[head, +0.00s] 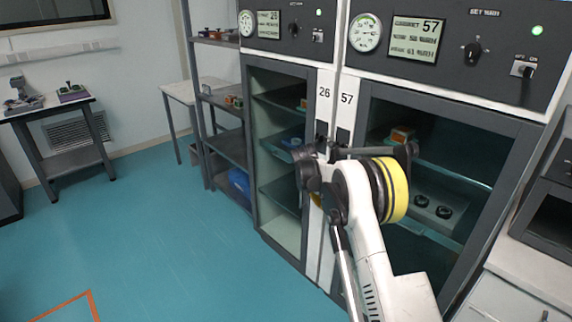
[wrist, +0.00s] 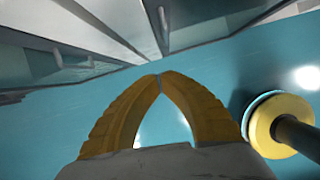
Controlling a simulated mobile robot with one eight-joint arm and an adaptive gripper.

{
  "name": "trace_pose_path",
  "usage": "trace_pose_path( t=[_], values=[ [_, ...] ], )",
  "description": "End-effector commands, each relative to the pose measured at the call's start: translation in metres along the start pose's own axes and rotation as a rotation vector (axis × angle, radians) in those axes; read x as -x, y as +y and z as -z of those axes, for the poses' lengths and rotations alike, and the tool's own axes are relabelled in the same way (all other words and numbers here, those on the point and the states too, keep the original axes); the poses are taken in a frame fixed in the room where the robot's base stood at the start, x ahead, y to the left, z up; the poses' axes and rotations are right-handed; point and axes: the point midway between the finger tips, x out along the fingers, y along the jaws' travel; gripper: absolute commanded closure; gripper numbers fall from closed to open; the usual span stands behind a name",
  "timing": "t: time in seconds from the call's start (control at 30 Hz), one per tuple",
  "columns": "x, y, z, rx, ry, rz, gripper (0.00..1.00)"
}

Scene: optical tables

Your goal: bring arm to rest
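My arm stands bent in front of the two cabinets in the head view, with its white link rising from the bottom right to a joint with a yellow ring. The gripper's fingers are mostly hidden behind the arm there. In the wrist view my gripper (wrist: 160,78) shows two yellow ribbed fingers whose tips meet. The gap behind the tips shows only blue floor, so it holds nothing.
Cabinet 26 (head: 324,92) and cabinet 57 (head: 347,98) stand close behind the arm, with glass-fronted shelves. A grey shelf rack (head: 222,140) is left of them. A side table (head: 50,108) stands far left. The blue floor (head: 160,225) is open at left.

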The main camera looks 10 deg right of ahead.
Motion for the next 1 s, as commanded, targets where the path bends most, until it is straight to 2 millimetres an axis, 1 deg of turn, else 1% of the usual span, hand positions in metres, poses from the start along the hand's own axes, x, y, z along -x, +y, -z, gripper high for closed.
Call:
trace_pose_path(
  t=[0.07, 0.17, 0.27, 0.3, 0.37, 0.4, 0.47, 0.5, 0.57, 0.6, 0.67, 0.7, 0.77, 0.83, 0.87, 0.9, 0.97, 1.0],
  values=[
    [0.006, -0.001, 0.0, -0.015, 0.001, -0.004, 1.0],
    [0.031, -0.005, -0.002, -0.083, 0.005, -0.024, 1.0],
    [0.076, -0.017, -0.002, -0.216, 0.018, -0.061, 1.0],
    [0.098, -0.024, -0.001, -0.283, 0.026, -0.079, 1.0],
    [0.13, -0.037, 0.002, -0.39, 0.042, -0.106, 1.0],
    [0.149, -0.046, 0.005, -0.46, 0.054, -0.124, 1.0],
    [0.178, -0.062, 0.01, -0.566, 0.074, -0.149, 1.0],
    [0.196, -0.074, 0.015, -0.638, 0.09, -0.164, 1.0],
    [0.22, -0.093, 0.022, -0.745, 0.115, -0.186, 1.0],
    [0.235, -0.106, 0.029, -0.816, 0.134, -0.201, 1.0],
    [0.256, -0.127, 0.039, -0.923, 0.163, -0.219, 1.0],
    [0.268, -0.141, 0.047, -0.995, 0.186, -0.232, 1.0],
    [0.284, -0.164, 0.06, -1.1, 0.219, -0.247, 1.0],
    [0.299, -0.19, 0.076, -1.225, 0.264, -0.261, 1.0],
    [0.304, -0.202, 0.083, -1.278, 0.284, -0.267, 1.0],
    [0.31, -0.217, 0.093, -1.349, 0.312, -0.272, 1.0],
    [0.317, -0.24, 0.109, -1.454, 0.355, -0.279, 1.0],
    [0.319, -0.255, 0.12, -1.524, 0.386, -0.282, 1.0]
  ],
)
